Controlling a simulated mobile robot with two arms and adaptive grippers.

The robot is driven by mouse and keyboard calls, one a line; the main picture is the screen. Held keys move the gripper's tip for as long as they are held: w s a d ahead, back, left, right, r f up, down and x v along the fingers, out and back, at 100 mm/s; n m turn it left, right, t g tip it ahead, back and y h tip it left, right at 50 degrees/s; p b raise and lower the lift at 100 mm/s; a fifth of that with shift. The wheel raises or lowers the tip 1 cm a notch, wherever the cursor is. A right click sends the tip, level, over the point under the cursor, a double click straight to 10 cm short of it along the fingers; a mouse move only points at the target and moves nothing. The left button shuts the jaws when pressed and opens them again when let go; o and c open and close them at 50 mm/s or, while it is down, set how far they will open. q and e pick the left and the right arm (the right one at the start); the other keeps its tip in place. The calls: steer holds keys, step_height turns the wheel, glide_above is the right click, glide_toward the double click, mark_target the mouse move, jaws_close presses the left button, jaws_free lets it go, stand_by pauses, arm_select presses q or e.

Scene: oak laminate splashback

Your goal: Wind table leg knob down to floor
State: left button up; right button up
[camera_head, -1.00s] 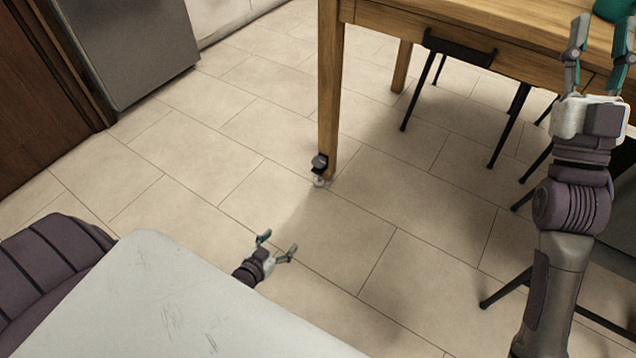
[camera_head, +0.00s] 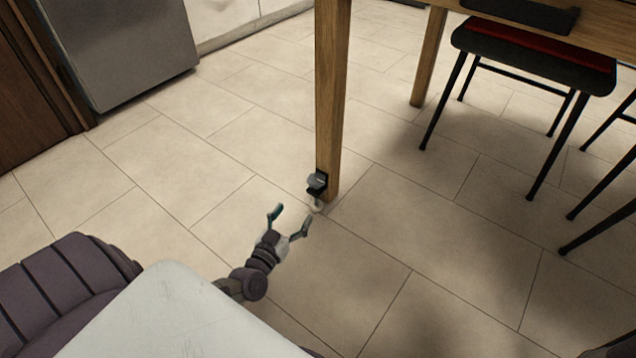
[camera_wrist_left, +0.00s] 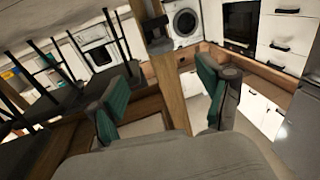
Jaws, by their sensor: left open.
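The table leg (camera_head: 330,95) is a square wooden post standing on the tiled floor. A grey knob (camera_head: 317,181) sits on a black bracket (camera_head: 320,192) near the leg's foot, with a small pale foot (camera_head: 317,206) under it at floor level. My left gripper (camera_head: 291,218) is open and empty, low over the floor, just in front of the knob and apart from it. In the left wrist view the leg (camera_wrist_left: 168,85) rises between my open teal fingertips (camera_wrist_left: 172,82), with the dark knob and bracket (camera_wrist_left: 157,36) above them. My right gripper is out of view.
The table's edge and a black chair with a red seat edge (camera_head: 535,45) stand to the right, with more black legs beyond. A grey fridge (camera_head: 130,50) stands at the back left. The floor left of the leg is clear.

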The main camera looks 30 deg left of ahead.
mark_target(314, 184)
arm_select(q)
steer(key=shift+w+a+b, duration=0.25)
steer(key=shift+w+b, duration=0.85)
steer(key=shift+w, duration=0.95)
steer(key=shift+w+a+b, duration=0.25)
steer(key=shift+w+b, duration=0.9)
steer(key=shift+w, duration=0.95)
steer(key=shift+w+a+b, duration=0.25)
steer(key=shift+w+b, duration=0.85)
steer(key=shift+w, duration=0.95)
steer(key=c, duration=1.2)
